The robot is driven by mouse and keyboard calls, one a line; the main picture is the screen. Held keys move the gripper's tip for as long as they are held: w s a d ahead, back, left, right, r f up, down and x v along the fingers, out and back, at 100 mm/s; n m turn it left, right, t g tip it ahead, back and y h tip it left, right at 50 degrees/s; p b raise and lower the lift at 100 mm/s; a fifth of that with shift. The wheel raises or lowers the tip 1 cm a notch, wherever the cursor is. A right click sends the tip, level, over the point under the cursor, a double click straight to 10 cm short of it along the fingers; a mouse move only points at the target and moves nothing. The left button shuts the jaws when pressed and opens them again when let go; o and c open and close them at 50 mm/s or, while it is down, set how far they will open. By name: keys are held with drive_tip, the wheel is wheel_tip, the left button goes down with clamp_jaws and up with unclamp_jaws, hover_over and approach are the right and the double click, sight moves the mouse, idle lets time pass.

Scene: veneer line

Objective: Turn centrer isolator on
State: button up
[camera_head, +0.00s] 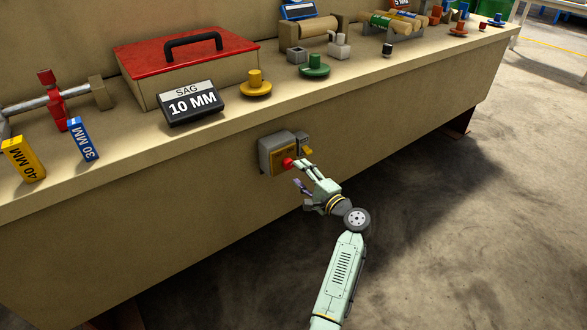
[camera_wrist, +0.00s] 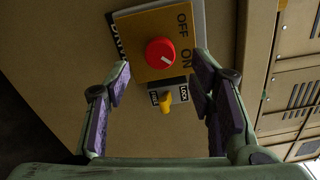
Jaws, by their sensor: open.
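The centrer isolator is a grey box (camera_head: 265,153) with a yellow plate (camera_wrist: 139,33) on the bench's front face. Its round red knob (camera_wrist: 160,53) also shows in the head view (camera_head: 287,162). A short white mark is on the knob's lower right part. OFF and ON are printed on the plate's right side in the wrist view. A small yellow lever (camera_wrist: 165,102) sits beside the plate by a LOCK label. My gripper (camera_wrist: 161,73) is open, with its fingers on either side of the knob; it also shows in the head view (camera_head: 297,175). I see no contact with the knob.
The bench top overhangs the isolator. On it are a red-lidded box (camera_head: 185,52), a SAG 10 MM sign (camera_head: 190,103), a yellow knob (camera_head: 256,85) and a green knob (camera_head: 315,68). The floor (camera_head: 470,220) at right is clear.

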drive_tip(key=v, duration=0.6)
drive_tip(key=shift+s+d, duration=0.2)
drive_tip(key=shift+s, duration=0.1)
